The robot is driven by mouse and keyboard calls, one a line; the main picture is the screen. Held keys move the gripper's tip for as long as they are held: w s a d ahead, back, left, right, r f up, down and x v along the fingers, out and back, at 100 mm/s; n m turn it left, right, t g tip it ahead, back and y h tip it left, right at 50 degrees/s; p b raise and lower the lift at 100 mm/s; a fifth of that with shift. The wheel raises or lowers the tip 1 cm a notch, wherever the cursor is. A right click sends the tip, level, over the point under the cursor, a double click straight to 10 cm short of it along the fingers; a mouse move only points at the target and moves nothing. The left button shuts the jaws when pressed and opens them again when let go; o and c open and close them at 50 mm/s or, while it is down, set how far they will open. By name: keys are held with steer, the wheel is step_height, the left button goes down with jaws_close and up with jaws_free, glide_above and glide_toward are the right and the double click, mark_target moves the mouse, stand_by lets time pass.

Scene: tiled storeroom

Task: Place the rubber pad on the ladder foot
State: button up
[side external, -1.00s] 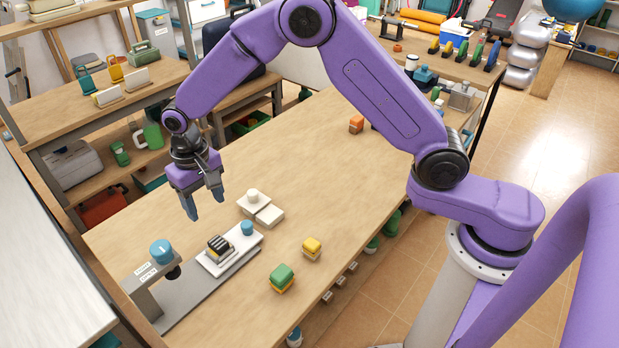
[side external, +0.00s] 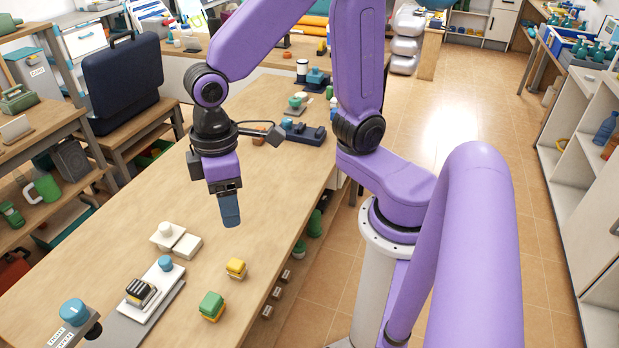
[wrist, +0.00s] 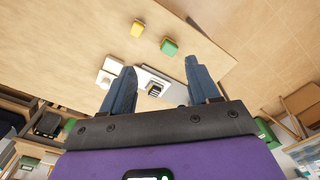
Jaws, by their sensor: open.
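I cannot tell for sure which piece is the rubber pad or the ladder foot. A black-and-white striped block (side external: 141,291) sits on a white plate (side external: 160,299), beside a blue knob (side external: 165,263); the block also shows in the wrist view (wrist: 155,90). A yellow-topped block (side external: 236,268) and a green-topped block (side external: 211,305) lie apart on the bench to the right. My gripper (side external: 230,222) hangs above the bench, fingers down, clear of these pieces. In the wrist view its two blue fingers (wrist: 160,68) are spread, with nothing between them.
Two white blocks (side external: 186,246) (side external: 165,236), the latter with a white knob, lie behind the plate. A labelled stand with a blue knob (side external: 74,311) is at the front left. Blue and green items (side external: 304,132) stand at the bench's far end. The bench middle (side external: 270,185) is clear.

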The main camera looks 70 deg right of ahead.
steer(key=s+d+n, duration=0.4)
steer(key=s+d, duration=0.5)
steer(key=s, duration=0.2)
steer(key=shift+s+r, duration=0.25)
steer(key=shift+s, duration=0.05)
steer(key=shift+d, duration=0.1)
steer(key=shift+c, duration=0.3)
